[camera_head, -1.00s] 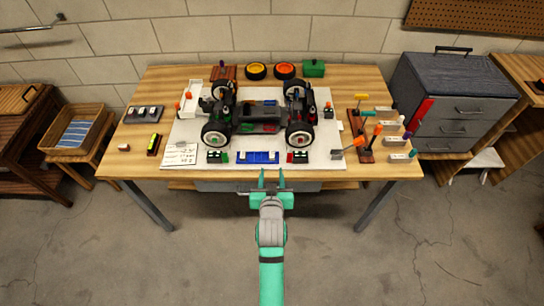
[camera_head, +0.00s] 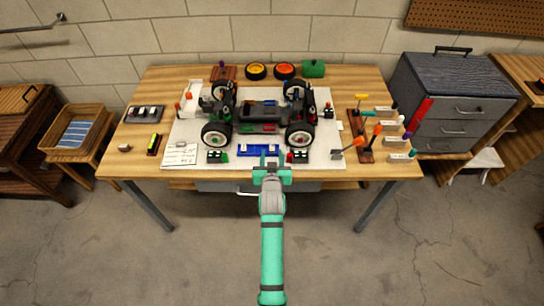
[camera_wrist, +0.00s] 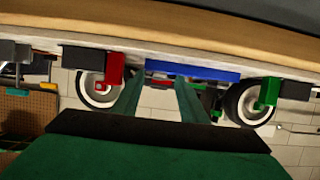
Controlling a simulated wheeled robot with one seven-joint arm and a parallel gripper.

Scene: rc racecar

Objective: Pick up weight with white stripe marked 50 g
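My gripper (camera_head: 269,160) is at the front edge of the table, just in front of the blue tray (camera_head: 245,150). In the wrist view its two green fingers (camera_wrist: 164,88) stand apart with nothing between them, and the blue tray (camera_wrist: 192,71) lies beyond the tips. I cannot read any 50 g marking or pick out the white-striped weight for certain. Small pale pieces sit on the blue tray, partly hidden by my gripper. A dark tray (camera_head: 131,116) at the left holds several pale pieces.
The black car chassis (camera_head: 258,113) stands on a white mat (camera_head: 330,160) behind my gripper. Small red (camera_head: 290,157) and green (camera_head: 224,157) pieces flank the blue tray. Tools (camera_head: 364,152) stand on the right. A white card (camera_head: 180,155) lies at the left.

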